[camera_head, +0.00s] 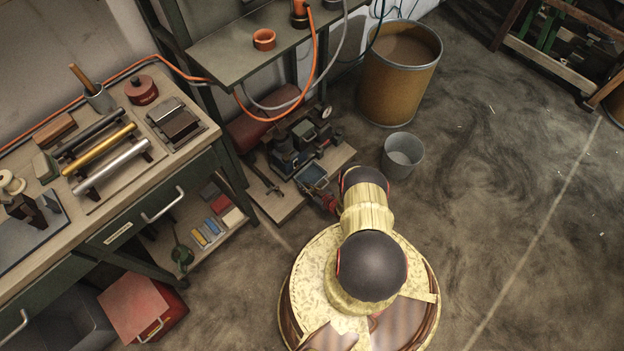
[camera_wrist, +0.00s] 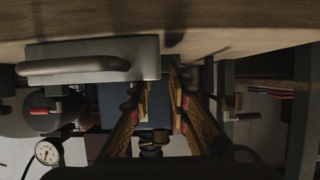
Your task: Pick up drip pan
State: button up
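I cannot tell for sure which thing is the drip pan. A small blue tray-like part (camera_head: 312,177) sits at the front of the machine on the low stand, close to the end of my arm in the head view. My gripper (camera_wrist: 160,100) shows in the wrist view with its two fingers apart and nothing held between them. A dark blue surface (camera_wrist: 112,103) lies beyond and beside the fingers. A grey block with a rounded handle (camera_wrist: 90,62) is left of the fingers, under a wooden surface.
The low stand carries the machine (camera_head: 300,145). A grey bucket (camera_head: 403,155) and a large brown drum (camera_head: 400,75) stand right of it. The workbench (camera_head: 120,232) is at left. In the wrist view a gauge (camera_wrist: 47,153) is lower left.

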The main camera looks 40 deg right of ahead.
grip_shut()
jog(key=shift+r, duration=0.1)
dwell(0.6)
jog(key=shift+d+r+p, duration=0.1)
jog(key=shift+r+p, duration=0.25)
jog(key=shift+r, duration=0.2)
notch_tip(320, 180, up, 2)
jog(key=shift+r+p, duration=0.25)
jog(key=shift+p, duration=0.45)
jog(key=s+d+r+p, duration=0.5)
jog(key=s+d+r, duration=0.2)
jog(key=s+r, duration=0.2)
jog(key=s, duration=0.2)
jog(key=shift+s+d, duration=0.3)
jog(key=shift+d, duration=0.1)
jog(key=shift+r, duration=0.1)
